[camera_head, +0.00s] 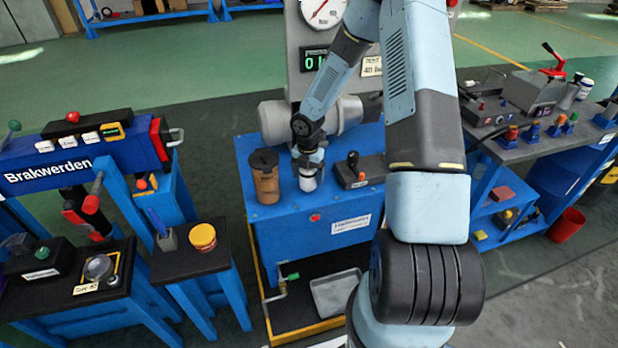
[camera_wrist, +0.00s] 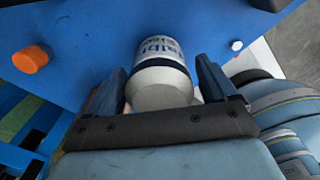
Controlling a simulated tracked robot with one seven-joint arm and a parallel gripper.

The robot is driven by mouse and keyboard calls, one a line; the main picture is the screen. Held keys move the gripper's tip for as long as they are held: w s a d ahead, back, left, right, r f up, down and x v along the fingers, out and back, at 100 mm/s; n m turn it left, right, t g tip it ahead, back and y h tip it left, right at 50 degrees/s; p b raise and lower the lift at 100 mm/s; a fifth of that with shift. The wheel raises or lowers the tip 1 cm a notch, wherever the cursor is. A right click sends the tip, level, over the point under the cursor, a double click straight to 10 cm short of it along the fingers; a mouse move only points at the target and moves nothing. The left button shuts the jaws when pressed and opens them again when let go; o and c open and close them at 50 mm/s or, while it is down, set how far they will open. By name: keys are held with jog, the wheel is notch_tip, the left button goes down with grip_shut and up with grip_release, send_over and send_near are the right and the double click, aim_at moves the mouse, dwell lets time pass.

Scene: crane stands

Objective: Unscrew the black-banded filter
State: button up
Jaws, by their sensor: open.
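A white filter (camera_head: 308,183) with a dark band shows below my gripper on the blue unit (camera_head: 262,225). In the wrist view the filter (camera_wrist: 160,66) carries blue lettering and the dark band, with its pale rounded end toward the camera. My gripper (camera_wrist: 162,84) is open, with one finger on each side of the filter. Small gaps seem to show beside the fingers; I cannot tell whether either touches. In the head view my gripper (camera_head: 308,160) covers the filter's upper part.
A brown canister with a dark cap (camera_head: 265,178) stands just left of the filter. A lever box (camera_head: 358,172) is close on its right. A grey gauge panel (camera_head: 320,60) rises behind. An orange knob (camera_wrist: 31,58) shows in the wrist view. A grey tray (camera_head: 336,292) lies below.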

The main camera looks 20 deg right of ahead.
jog(key=m, duration=0.3)
jog(key=shift+m, duration=0.4)
jog(key=m, duration=0.3)
jog(key=shift+m, duration=0.4)
jog(key=m, duration=0.6)
jog(key=shift+w+m, duration=0.1)
jog(key=shift+m, duration=0.3)
jog(key=m, duration=1.3)
jog(key=shift+m, duration=0.4)
jog(key=c, duration=1.2)
jog(key=shift+r, duration=0.15)
